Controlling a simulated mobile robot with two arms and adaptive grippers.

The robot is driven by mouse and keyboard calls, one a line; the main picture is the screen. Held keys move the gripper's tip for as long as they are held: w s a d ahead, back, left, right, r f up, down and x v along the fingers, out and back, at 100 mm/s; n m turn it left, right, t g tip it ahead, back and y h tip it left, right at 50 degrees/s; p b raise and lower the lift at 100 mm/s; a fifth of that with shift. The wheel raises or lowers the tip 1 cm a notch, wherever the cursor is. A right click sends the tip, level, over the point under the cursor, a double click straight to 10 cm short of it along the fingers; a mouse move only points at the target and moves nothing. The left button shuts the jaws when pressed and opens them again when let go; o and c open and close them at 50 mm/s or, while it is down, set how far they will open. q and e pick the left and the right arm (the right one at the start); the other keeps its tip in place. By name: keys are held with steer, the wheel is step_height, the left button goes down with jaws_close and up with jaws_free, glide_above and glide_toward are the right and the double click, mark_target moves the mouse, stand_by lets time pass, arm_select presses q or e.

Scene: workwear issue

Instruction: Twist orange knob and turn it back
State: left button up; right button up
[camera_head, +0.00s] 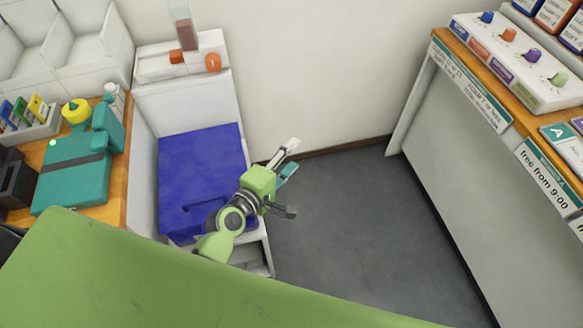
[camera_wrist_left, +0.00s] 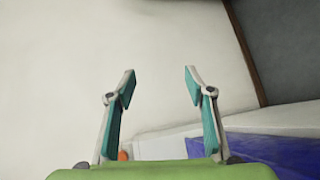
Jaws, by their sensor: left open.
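An orange knob (camera_head: 508,35) stands on a white sloped panel (camera_head: 545,88) on the right counter, between a blue knob (camera_head: 487,17) and a purple knob (camera_head: 533,55). A green knob (camera_head: 559,79) is on the same panel. My left gripper (camera_head: 290,178) is open and empty above the floor, beside the blue panel and far left of the orange knob. In the left wrist view its open fingers (camera_wrist_left: 160,75) face a bare wall, with nothing between them. My right gripper is not in view.
A white unit with a blue panel (camera_head: 200,165) stands left of my gripper, with a round orange-red part (camera_head: 213,62) on its top. A teal case (camera_head: 75,180) lies on the left counter. Grey floor (camera_head: 370,230) is clear between the unit and the right counter (camera_head: 470,160).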

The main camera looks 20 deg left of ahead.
arm_select(q)
steer(key=shift+s+d+f+m+g+h, duration=0.15)
steer(key=shift+s+d+f+m+g, duration=0.1)
steer(key=shift+s+f+m, duration=0.25)
steer(key=shift+s+d+f+m+g+h, duration=0.15)
steer(key=shift+s+d+f+m+g, duration=0.15)
steer(key=shift+f+m, duration=0.4)
steer(key=s+a+f+m+g+y, duration=0.15)
steer(key=s+a+m+g, duration=0.3)
steer(key=s+m, duration=0.55)
steer(key=s+a+m+g+y, duration=0.3)
steer(key=s+m+g, duration=0.2)
steer(key=s, duration=0.8)
step_height(320, 180, down, 25)
steer(key=s+g, duration=0.2)
steer(key=s+a+f+g, duration=0.1)
steer(key=s+a+f, duration=0.2)
steer(key=s+f, duration=1.4)
steer(key=shift+s+f+m, duration=0.2)
steer(key=shift+s+m, duration=0.1)
steer(key=shift+s, duration=0.05)
